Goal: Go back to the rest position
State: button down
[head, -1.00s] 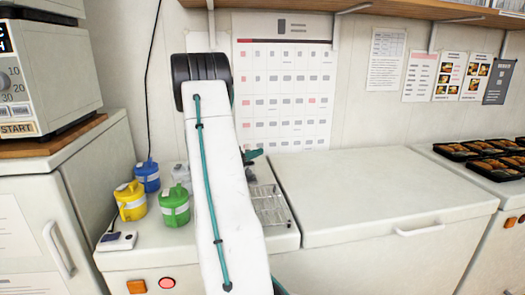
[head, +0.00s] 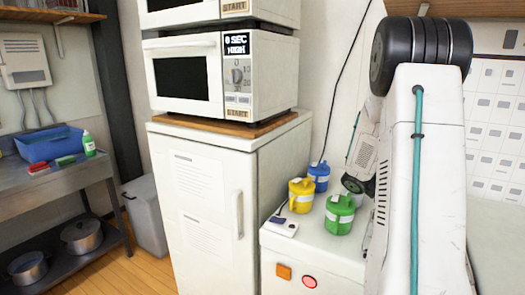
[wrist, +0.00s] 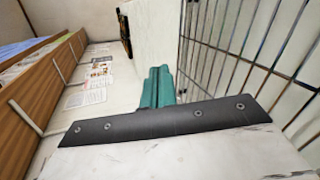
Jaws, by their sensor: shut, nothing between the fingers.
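My gripper (wrist: 158,87) shows in the wrist view as two teal fingers pressed together, with nothing between them. A dark mounting plate lies in front of them at the bottom of that view. In the head view my arm rises at the right side, and it hides the gripper's fingers. A wire rack (wrist: 240,45) fills the right of the wrist view, beside the fingers; I cannot tell whether they touch it.
Yellow (head: 301,196), blue (head: 319,177) and green (head: 339,215) jugs stand on the white counter left of my arm. A microwave (head: 185,76) sits on a tall white cabinet (head: 200,215). A steel table with a blue bin (head: 50,146) stands far left.

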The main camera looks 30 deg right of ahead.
jog(key=a+r+n+t+y, duration=0.1)
jog(key=a+r+n+t, duration=0.2)
jog(key=a, duration=1.1)
jog(key=w+a+r+n+t+y, duration=0.1)
jog(key=a+t, duration=0.5)
jog(key=a, duration=0.9)
jog(key=w+a+r+n+t+y, duration=0.1)
jog(key=a+r+n+t+y, duration=0.2)
jog(key=a, duration=1.1)
notch_tip(320, 180, up, 3)
jog(key=n+t, duration=0.2)
jog(key=n, duration=0.1)
jog(key=shift+w+a+f+n, duration=0.2)
jog(key=shift+w+a+n, duration=0.05)
jog(key=shift+n, duration=0.05)
